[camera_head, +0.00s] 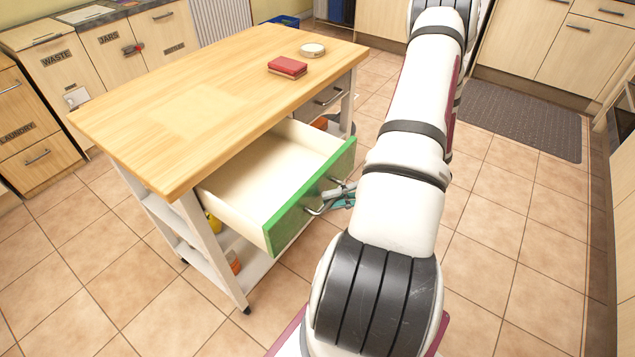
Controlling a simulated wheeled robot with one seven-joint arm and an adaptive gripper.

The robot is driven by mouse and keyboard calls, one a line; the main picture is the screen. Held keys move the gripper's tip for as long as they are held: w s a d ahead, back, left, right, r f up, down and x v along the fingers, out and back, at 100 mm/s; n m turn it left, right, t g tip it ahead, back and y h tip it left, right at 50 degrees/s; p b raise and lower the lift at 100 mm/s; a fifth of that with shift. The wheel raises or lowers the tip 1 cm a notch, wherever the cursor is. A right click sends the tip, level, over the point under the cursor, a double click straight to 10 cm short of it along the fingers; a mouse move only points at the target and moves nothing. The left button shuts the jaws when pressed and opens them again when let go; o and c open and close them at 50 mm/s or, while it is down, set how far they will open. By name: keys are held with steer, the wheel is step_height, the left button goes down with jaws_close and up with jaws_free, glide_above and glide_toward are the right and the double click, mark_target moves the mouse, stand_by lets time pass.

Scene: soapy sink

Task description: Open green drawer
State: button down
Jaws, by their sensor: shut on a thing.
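The green drawer (285,225) is in the wooden-topped kitchen island (180,120) and is pulled well out. Its pale inside (262,172) shows and looks empty. A metal handle (316,211) is on its green front. My gripper (338,192) is at the drawer front, at the handle, and is shut on it. My white arm hides part of the gripper and the area behind it.
A red book (287,67) and a small round pale dish (312,50) lie on the island top. A second, grey drawer (325,97) is beside the green one, closed. A dark mat (520,118) lies on the tiled floor at right. Floor in front is clear.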

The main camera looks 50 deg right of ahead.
steer(key=shift+s, duration=0.55)
steer(key=c, duration=1.7)
jaws_free()
steer(key=v, duration=1.2)
